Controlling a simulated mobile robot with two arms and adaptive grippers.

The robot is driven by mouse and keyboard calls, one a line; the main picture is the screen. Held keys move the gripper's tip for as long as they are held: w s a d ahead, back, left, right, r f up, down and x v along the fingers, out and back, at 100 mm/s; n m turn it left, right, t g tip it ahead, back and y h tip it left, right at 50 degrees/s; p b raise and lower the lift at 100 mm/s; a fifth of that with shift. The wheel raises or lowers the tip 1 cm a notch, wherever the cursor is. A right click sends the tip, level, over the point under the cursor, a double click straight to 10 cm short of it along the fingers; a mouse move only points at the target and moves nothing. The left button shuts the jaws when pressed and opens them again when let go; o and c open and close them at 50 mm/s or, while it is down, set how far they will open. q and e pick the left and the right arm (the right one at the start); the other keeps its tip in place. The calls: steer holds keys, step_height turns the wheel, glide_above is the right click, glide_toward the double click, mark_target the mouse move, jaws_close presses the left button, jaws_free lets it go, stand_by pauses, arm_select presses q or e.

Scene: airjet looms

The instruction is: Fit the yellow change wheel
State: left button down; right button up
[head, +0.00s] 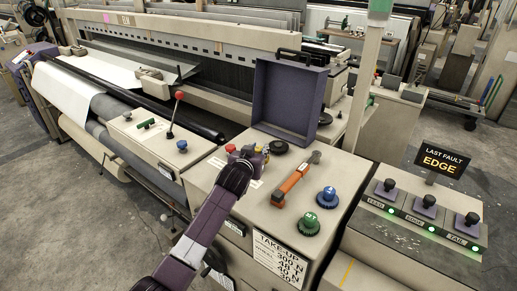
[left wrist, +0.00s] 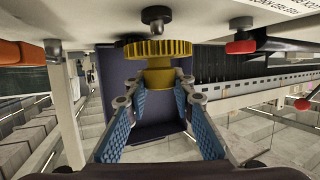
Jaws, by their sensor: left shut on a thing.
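My left gripper (head: 248,154) is over the beige cabinet top, near its far left part. In the left wrist view the same gripper (left wrist: 158,85) is shut on the hub of the yellow change wheel (left wrist: 157,49), with a blue-padded finger on each side. The toothed rim sticks out beyond the fingertips. A dark round knob-like part (left wrist: 156,14) shows just beyond the wheel; I cannot tell whether they touch. In the head view the wheel is mostly hidden by the gripper. A green wheel (head: 306,224) and a blue wheel (head: 327,197) sit on the cabinet top.
An orange-handled tool (head: 293,182) lies on the cabinet top. A dark disc (head: 278,147) is in front of an upright purple open box or cover (head: 290,97). A take-up card (head: 280,262) hangs on the front.

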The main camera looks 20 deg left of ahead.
arm_select(q)
steer(key=shift+f, duration=0.25)
stand_by(0.5)
steer(key=shift+f+b, duration=0.45)
steer(key=shift+f+b, duration=0.3)
steer(key=shift+f, duration=0.2)
steer(key=c, duration=1.6)
jaws_free()
steer(key=shift+s, duration=0.1)
steer(key=v, duration=1.2)
